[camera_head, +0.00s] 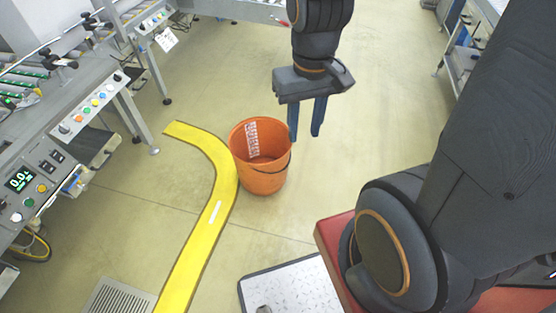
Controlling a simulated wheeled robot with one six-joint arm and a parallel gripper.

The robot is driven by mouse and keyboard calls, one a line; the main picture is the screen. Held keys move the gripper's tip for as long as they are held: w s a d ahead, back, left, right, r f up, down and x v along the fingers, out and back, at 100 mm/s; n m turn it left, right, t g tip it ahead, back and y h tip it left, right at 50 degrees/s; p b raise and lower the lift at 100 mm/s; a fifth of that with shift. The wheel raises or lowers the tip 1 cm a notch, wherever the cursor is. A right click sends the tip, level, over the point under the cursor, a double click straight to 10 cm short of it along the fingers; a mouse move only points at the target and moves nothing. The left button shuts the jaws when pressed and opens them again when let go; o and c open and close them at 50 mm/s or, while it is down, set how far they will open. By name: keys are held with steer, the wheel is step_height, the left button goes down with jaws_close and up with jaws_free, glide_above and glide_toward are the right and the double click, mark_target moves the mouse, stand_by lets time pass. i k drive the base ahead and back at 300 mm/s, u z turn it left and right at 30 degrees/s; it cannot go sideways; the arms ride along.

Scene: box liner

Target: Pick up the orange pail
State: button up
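The orange pail (262,178) stands upright on the floor near the middle of the head view. Its open top faces up, and a white label with red print shows on its inner wall. A dark handle lies along its right side. My gripper (306,134) hangs pointing down at the pail's upper right rim. Its two blue fingers are apart with a gap between them. The left finger overlaps the rim in the picture; I cannot tell whether it touches. Nothing shows between the fingers.
A yellow curved floor strip (222,180) runs just left of the pail. Machines with control panels (88,108) line the left side. A white patterned plate (292,287) lies at the bottom, and a floor grate (118,297) at bottom left. Floor behind the pail is clear.

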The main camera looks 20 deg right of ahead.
mark_target(259, 147)
steer(key=i, duration=1.35)
steer(key=u, duration=0.05)
